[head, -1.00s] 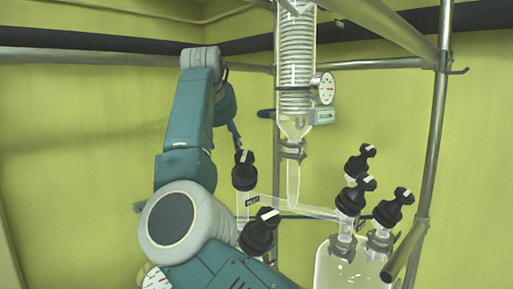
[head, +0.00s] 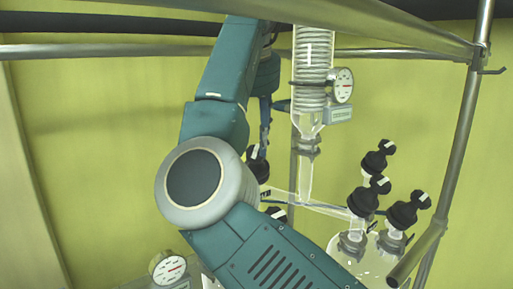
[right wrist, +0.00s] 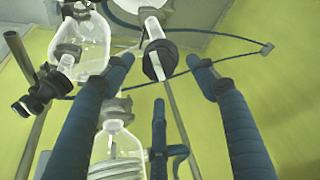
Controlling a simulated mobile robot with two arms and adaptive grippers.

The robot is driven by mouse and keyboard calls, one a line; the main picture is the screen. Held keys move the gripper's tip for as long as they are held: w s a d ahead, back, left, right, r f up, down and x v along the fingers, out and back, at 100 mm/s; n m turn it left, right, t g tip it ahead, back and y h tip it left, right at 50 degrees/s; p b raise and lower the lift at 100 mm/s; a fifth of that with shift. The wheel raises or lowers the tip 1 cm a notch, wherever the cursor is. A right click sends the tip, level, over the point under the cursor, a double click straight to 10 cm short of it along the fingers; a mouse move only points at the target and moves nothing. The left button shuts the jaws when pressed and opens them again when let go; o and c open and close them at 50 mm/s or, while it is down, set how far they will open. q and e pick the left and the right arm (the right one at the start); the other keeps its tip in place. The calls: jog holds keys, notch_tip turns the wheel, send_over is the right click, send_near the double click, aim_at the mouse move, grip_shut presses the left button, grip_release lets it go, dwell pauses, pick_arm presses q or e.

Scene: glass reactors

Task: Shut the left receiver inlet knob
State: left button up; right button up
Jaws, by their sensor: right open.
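The left black knob (head: 259,166), on a glass neck at the left end of the glass cross tube, is partly hidden by my right arm in the head view. My right gripper (head: 265,128) points down just above and beside it, its fingers partly hidden. In the right wrist view, my right gripper (right wrist: 161,66) has its two blue fingers wide apart. A black knob with a white mark (right wrist: 157,66) on a glass neck shows between the fingertips, and no contact is visible. I cannot tell how far it is turned. My left gripper is not in view.
Another black knob (head: 276,214) is mostly hidden behind my arm. Several black-knobbed necks (head: 378,160) stand at the right above a glass vessel (head: 368,263). A coil condenser (head: 311,75) with a dial gauge (head: 342,85) hangs close to the gripper. Metal rails (head: 470,110) frame the rig.

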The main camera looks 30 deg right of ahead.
aim_at(256, 149)
jog(key=x, duration=0.4)
jog(key=shift+w+d+f, duration=0.1)
jog(key=shift+d+f, duration=0.1)
jog(key=shift+d, duration=0.05)
jog(key=shift+a, duration=0.2)
jog(key=shift+c, duration=0.5)
jog(key=shift+r, duration=0.15)
jog(key=c, duration=1)
